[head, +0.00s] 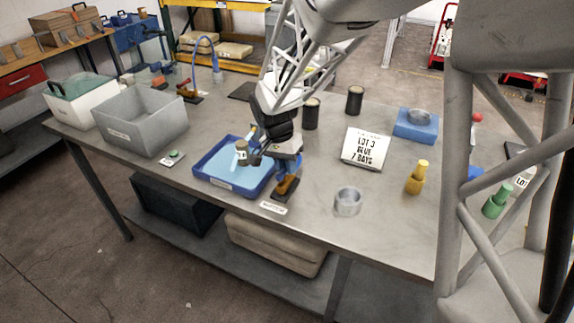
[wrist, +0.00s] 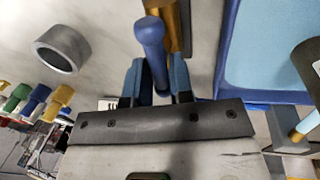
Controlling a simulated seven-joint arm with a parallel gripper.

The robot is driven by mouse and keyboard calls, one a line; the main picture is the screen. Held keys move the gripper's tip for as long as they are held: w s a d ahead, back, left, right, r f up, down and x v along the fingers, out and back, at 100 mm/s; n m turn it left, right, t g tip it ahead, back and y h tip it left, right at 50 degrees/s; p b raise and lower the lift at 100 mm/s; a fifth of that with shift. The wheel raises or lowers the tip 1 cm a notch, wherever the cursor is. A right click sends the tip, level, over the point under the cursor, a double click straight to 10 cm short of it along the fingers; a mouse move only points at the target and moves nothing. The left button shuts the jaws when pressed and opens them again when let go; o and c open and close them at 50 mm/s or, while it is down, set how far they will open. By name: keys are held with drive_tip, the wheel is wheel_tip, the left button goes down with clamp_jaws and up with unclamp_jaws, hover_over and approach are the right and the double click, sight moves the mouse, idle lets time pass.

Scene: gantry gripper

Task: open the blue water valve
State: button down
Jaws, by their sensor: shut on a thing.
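The blue water valve has a brass body (head: 287,186) on a dark base at the front of the table, just right of a blue tray. In the wrist view its blue lever (wrist: 151,45) stands between my fingers, with the brass body (wrist: 178,25) behind it. My gripper (wrist: 158,80) is shut on the blue lever. In the head view my gripper (head: 278,158) is over the valve and hides most of the lever. The lever's exact angle to the body cannot be told.
The blue tray (head: 207,182) with a small jar (head: 242,154) is close on the left. A metal ring (head: 348,201) lies to the right, with a sign (head: 366,149) behind it. A grey bin (head: 140,122) and a red-handled valve (head: 188,92) stand farther left.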

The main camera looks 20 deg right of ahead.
drive_tip(key=shift+w, duration=0.1)
idle(0.4)
drive_tip(key=c, duration=1.1)
unclamp_jaws()
drive_tip(key=shift+r, duration=0.15)
wheel_tip(320, 180, up, 7)
drive_tip(key=w+a, duration=0.1)
drive_tip(key=shift+r, duration=0.2)
drive_tip(key=shift+s+a, duration=0.1)
